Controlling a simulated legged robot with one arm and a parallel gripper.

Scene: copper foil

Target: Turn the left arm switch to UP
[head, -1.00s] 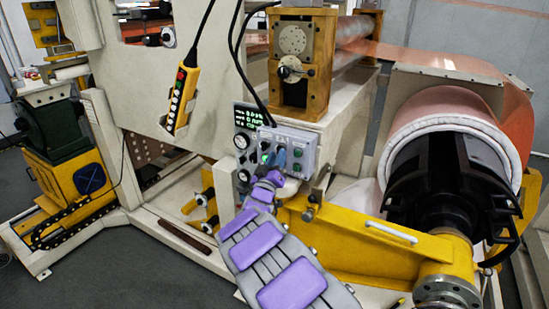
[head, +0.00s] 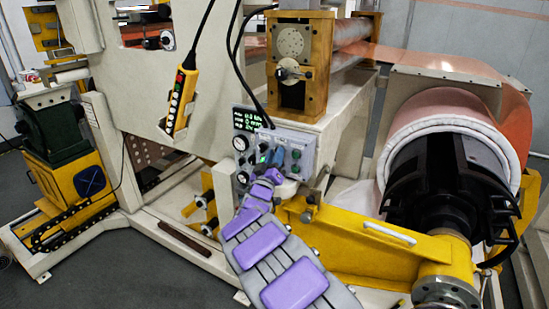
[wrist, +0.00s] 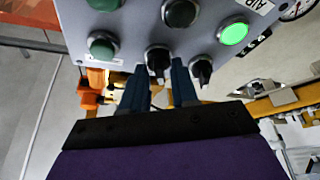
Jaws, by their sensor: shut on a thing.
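The grey control box (head: 303,140) is on the machine's side, right of the gauges. In the wrist view its face (wrist: 130,35) appears upside down, with two black switch knobs along its lower edge. My gripper (head: 273,160) is at the box's front. In the wrist view its two blue fingers (wrist: 160,80) are shut on the middle black knob (wrist: 158,60), one on either side. The other black knob (wrist: 202,70) is just right of the fingers. No switch labels are readable, so I cannot tell which is the left arm switch. The fingers partly hide the knobs in the head view.
A lit green button (wrist: 233,33) and dark buttons share the box face. Gauges (head: 241,143) and a small display (head: 250,120) sit to the left. A yellow pendant (head: 180,100) hangs further left. A yellow beam (head: 370,245) runs below right.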

